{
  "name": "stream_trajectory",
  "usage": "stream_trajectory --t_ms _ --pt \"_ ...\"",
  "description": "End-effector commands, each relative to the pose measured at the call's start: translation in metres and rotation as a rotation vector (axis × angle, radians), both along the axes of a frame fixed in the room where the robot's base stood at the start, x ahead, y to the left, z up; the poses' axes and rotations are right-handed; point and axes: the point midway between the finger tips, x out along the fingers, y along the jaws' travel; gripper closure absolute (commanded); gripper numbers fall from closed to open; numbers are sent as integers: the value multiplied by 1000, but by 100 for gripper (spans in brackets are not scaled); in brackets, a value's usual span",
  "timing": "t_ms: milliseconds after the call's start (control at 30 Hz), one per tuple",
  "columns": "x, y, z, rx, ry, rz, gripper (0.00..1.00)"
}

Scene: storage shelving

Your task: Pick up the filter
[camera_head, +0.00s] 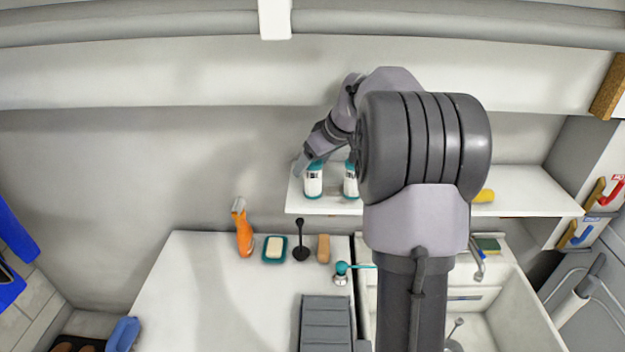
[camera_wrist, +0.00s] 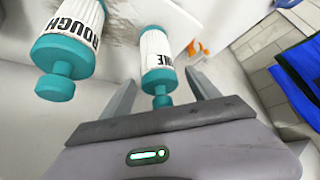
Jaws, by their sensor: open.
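Two white ribbed filters with teal end caps stand on the white wall shelf. In the head view, one filter (camera_head: 313,182) is near the shelf's left end and the other (camera_head: 350,181) is partly hidden by my arm. In the wrist view, the filter with letters ending in "NE" (camera_wrist: 157,52) lies between the fingers of my open gripper (camera_wrist: 161,80), with space on both sides. The filter marked "ROUGH" (camera_wrist: 70,35) is outside the left finger. My gripper (camera_head: 303,165) is at the left filter in the head view; its fingertips are hard to make out.
The shelf (camera_head: 535,195) also holds a yellow item (camera_head: 484,196). Below are an orange spray bottle (camera_head: 243,230), soap in a teal dish (camera_head: 274,249), a black plunger-like tool (camera_head: 301,245), a brush (camera_head: 323,247) and a sink (camera_head: 530,315). Wall space left of the shelf is clear.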

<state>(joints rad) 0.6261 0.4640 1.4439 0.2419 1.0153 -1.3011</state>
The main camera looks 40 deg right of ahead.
Motion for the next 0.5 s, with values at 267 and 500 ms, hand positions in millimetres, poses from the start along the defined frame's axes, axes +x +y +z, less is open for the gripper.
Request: stream_trajectory --t_ms 267,500 --pt "2 0 -2 -1 -1 -1 38" --pt "1 0 -2 -1 -1 -1 85"
